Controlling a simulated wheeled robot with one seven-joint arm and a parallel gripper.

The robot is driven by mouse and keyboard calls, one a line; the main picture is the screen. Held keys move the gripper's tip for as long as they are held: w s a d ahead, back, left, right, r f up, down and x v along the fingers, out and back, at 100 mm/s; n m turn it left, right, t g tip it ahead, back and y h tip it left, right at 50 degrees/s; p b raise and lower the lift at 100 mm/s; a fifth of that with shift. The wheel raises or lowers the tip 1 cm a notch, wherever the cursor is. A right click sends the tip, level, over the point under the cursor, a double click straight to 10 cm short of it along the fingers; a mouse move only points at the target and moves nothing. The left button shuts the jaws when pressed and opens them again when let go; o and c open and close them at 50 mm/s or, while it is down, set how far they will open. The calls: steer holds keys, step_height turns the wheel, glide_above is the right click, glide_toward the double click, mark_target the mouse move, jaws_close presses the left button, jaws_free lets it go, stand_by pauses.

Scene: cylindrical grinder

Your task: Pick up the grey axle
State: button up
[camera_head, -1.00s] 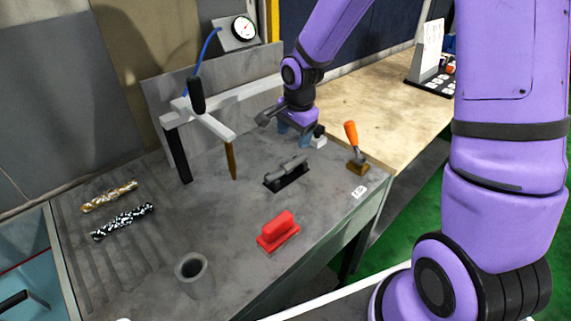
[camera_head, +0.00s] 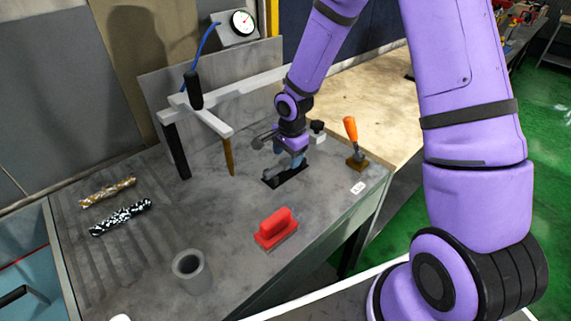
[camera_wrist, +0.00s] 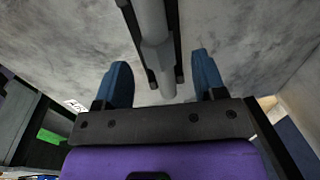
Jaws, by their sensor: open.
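The grey axle (camera_wrist: 153,38) is a stepped grey cylinder lying in a black holder (camera_wrist: 127,22) on the grey bench. In the wrist view it runs from the top edge to between my blue fingers. My gripper (camera_wrist: 161,82) is open, with one finger on each side of the axle's near end and visible gaps to both. In the head view my gripper (camera_head: 291,163) is low over the black holder and hides most of the axle. I cannot tell the exact height of the fingers.
A red block with a handle (camera_head: 275,228) and a grey cup (camera_head: 191,270) stand nearer. A white frame (camera_head: 206,116) with a brown rod stands left of my gripper. An orange-handled tool (camera_head: 351,133) is at right. Two patterned rods (camera_head: 121,216) lie far left.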

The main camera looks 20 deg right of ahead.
steer(key=shift+w+f, duration=0.2)
steer(key=shift+f, duration=1.25)
steer(key=shift+a, duration=0.1)
jaws_close()
